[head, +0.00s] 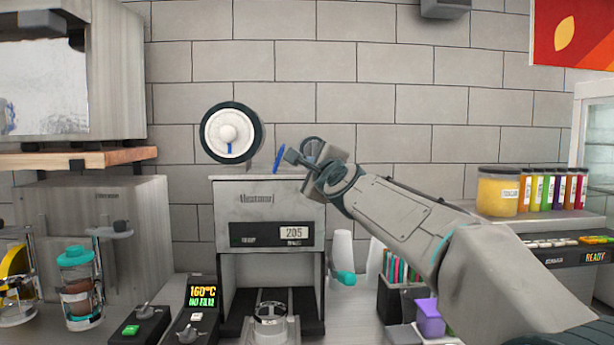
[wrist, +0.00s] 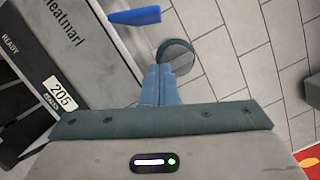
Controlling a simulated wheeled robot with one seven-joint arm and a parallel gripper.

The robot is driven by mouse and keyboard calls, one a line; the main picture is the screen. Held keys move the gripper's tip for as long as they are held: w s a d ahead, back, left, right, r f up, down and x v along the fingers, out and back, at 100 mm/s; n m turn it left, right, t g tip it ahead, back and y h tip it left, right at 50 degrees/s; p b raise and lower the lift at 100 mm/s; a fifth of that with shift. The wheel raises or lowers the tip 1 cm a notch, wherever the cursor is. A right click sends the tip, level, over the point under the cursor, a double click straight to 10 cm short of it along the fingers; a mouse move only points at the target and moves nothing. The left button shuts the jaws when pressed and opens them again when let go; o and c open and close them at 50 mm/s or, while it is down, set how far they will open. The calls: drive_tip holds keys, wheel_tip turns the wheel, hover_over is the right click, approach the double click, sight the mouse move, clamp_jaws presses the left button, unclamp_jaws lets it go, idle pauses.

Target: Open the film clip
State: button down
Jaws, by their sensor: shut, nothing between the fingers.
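The cup sealer (head: 262,205) stands against the tiled wall, with "205" on its front label. A small blue piece (head: 279,157), which looks like the film clip, stands tilted on top near its right side. It also shows in the wrist view as a blue bar (wrist: 135,17) beyond and left of my fingertips. My gripper (head: 292,156) is just right of the blue piece, above the sealer's top right. In the wrist view my gripper (wrist: 160,70) has its fingers together and empty, apart from the bar. I cannot tell the clip's exact state.
A white film roll with a dark rim (head: 230,133) sits on top left of the sealer. A dark round disc (wrist: 175,55) lies just past my fingertips. The display (head: 202,296) reads 160°C and "NO FILM". Cups (head: 342,250) and a straw box (head: 400,295) stand right.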

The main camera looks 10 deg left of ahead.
drive_tip(key=shift+b+v, duration=1.3)
drive_tip(key=shift+v, duration=1.35)
drive_tip(key=shift+w+d, duration=0.1)
